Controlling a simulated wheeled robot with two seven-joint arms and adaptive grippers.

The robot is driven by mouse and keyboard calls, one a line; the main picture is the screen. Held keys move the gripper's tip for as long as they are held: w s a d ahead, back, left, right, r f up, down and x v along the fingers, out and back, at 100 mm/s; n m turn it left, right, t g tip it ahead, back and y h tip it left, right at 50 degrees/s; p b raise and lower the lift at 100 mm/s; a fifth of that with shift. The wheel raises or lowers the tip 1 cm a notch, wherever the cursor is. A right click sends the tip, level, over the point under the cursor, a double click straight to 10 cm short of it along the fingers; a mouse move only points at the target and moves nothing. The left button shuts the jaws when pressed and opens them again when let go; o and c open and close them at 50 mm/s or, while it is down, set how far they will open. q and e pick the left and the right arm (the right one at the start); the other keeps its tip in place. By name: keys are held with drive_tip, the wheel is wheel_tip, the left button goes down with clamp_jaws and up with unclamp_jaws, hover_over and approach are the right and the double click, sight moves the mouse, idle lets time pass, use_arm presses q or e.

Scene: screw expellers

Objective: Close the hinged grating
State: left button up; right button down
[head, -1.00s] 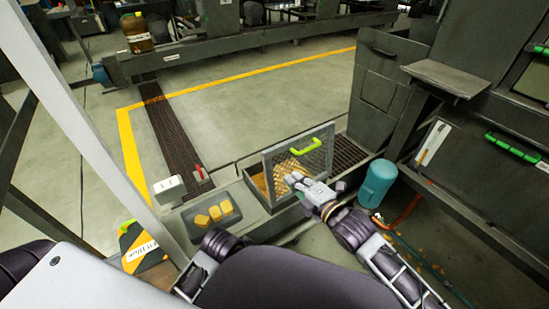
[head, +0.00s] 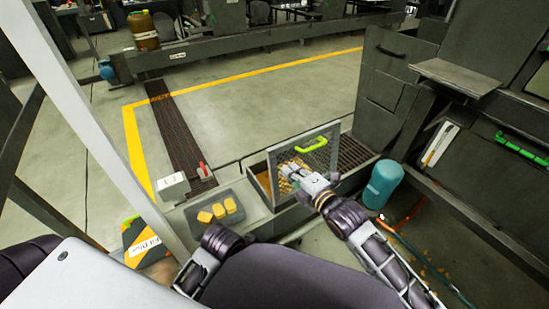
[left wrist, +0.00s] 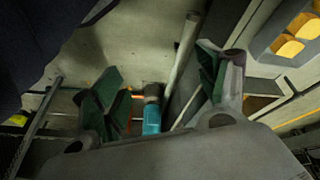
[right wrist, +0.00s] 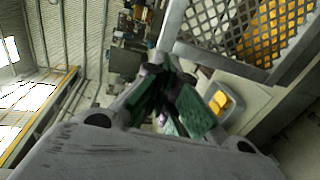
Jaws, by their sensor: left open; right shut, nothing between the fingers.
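The hinged grating (head: 318,160) stands raised and tilted over a floor channel in the head view, a grey-framed mesh panel with a green handle (head: 311,145). Orange-yellow material shows through its mesh. My right gripper (head: 288,170) is shut and empty, in front of the lower left part of the mesh; I cannot tell whether it touches. In the right wrist view the grating's mesh (right wrist: 225,25) and frame fill the upper right, just beyond the shut fingers (right wrist: 168,95). My left gripper (left wrist: 160,88) is open and empty in the left wrist view; the head view does not show it.
A dark tray (head: 238,218) with yellow blocks lies left of the grating. A teal cylinder (head: 384,185) stands to its right, beside a grey machine (head: 395,80). The channel's dark slotted cover (head: 357,152) continues behind. Open floor (head: 250,110) lies beyond.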

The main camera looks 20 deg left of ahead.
sight(270, 152)
drive_tip(key=b+x, duration=0.2)
drive_tip(key=x, duration=0.5)
drive_tip(key=shift+w+a, duration=0.1)
drive_tip(key=shift+b+x, duration=0.5)
drive_tip(key=shift+x, duration=0.4)
use_arm(q)
wheel_tip(270, 152, down, 8)
drive_tip(key=d+t+h, duration=0.1)
drive_tip(key=d, duration=0.1)
drive_tip(key=shift+w, duration=0.35)
use_arm(e)
drive_tip(key=shift+w+a, duration=0.35)
drive_tip(key=shift+a, duration=0.05)
use_arm(q)
drive_tip(key=shift+d+r, duration=0.1)
drive_tip(key=shift+r, duration=0.05)
